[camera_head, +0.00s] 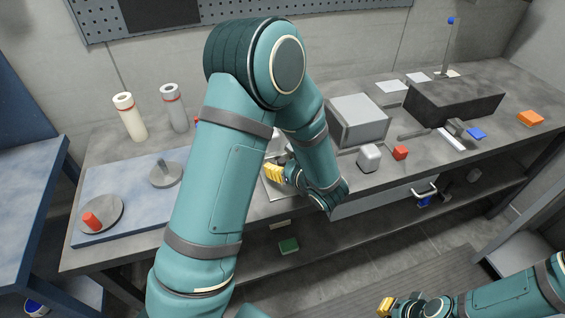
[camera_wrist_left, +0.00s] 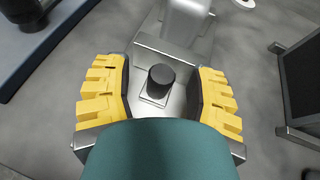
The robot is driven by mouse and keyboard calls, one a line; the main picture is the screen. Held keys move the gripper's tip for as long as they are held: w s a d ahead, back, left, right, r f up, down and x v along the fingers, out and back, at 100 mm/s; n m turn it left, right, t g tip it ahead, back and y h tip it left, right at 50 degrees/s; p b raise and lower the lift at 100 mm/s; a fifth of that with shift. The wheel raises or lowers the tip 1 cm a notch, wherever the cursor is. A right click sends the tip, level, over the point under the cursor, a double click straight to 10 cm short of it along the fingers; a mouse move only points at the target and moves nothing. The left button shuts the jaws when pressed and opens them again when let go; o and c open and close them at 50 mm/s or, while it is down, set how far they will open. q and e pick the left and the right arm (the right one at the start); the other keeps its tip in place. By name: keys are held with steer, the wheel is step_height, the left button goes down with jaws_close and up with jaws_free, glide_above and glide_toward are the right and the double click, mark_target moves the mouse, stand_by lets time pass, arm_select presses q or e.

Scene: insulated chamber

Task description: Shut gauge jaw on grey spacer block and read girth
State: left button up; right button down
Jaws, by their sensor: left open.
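My left gripper (camera_head: 276,172) is low over the bench beside a metal plate (camera_head: 272,190). In the left wrist view its yellow fingers (camera_wrist_left: 161,95) are open. A black round knob (camera_wrist_left: 161,76) on a small pale square stands between them, with a gap on both sides. The knob sits on a grey metal fixture (camera_wrist_left: 183,22), which may be the gauge; its jaw is not clearly visible. My left arm hides most of this spot in the head view. I cannot tell which object is the grey spacer block. My right gripper (camera_head: 388,307) is at the bottom edge, away from the bench.
A grey box (camera_head: 358,120), a whitish block (camera_head: 369,158) and a red cube (camera_head: 400,153) stand right of my left arm. A black block (camera_head: 455,98) lies further right. A blue board (camera_head: 120,192) with grey discs and two white cylinders (camera_head: 130,117) (camera_head: 174,107) stand left.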

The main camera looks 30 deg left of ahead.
arm_select(q)
steer(key=v, duration=1.2)
steer(key=shift+f, duration=0.1)
steer(key=shift+d, duration=0.1)
